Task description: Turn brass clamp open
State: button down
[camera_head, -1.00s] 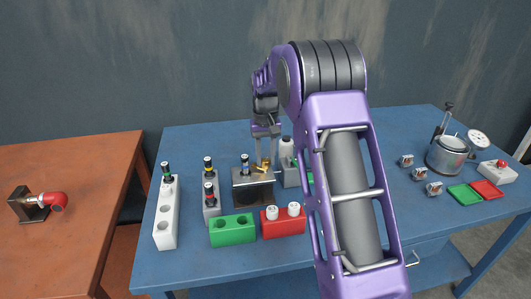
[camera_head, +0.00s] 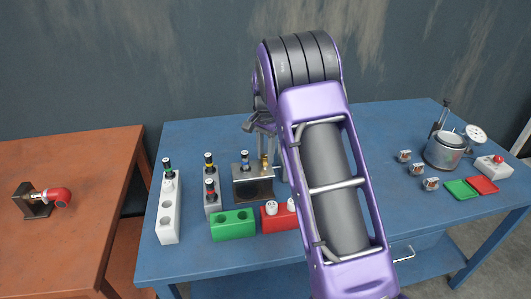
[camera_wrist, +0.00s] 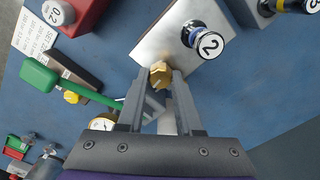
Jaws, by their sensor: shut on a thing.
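The brass clamp (camera_wrist: 160,73) is on the grey metal block (camera_wrist: 167,36), beside the injector labelled 2 (camera_wrist: 207,40). In the head view the clamp (camera_head: 265,161) shows at the right end of the block (camera_head: 252,188), with the blue-banded injector (camera_head: 244,160) to its left. My gripper (camera_wrist: 160,78) is shut on the brass clamp, with the fingertips around its sides. The clamp's lower part is hidden by the fingers in the wrist view.
A green block (camera_head: 232,224) and a red block (camera_head: 272,215) with white caps stand in front. White racks (camera_head: 169,212) with injectors stand left. A metal pot (camera_head: 444,151) stands far right.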

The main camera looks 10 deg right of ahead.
aim_at(265, 155)
jog(key=shift+m, duration=0.6)
jog(key=c, duration=0.6)
grip_release()
notch_tip(265, 155, up, 18)
jog(key=shift+f, duration=0.25)
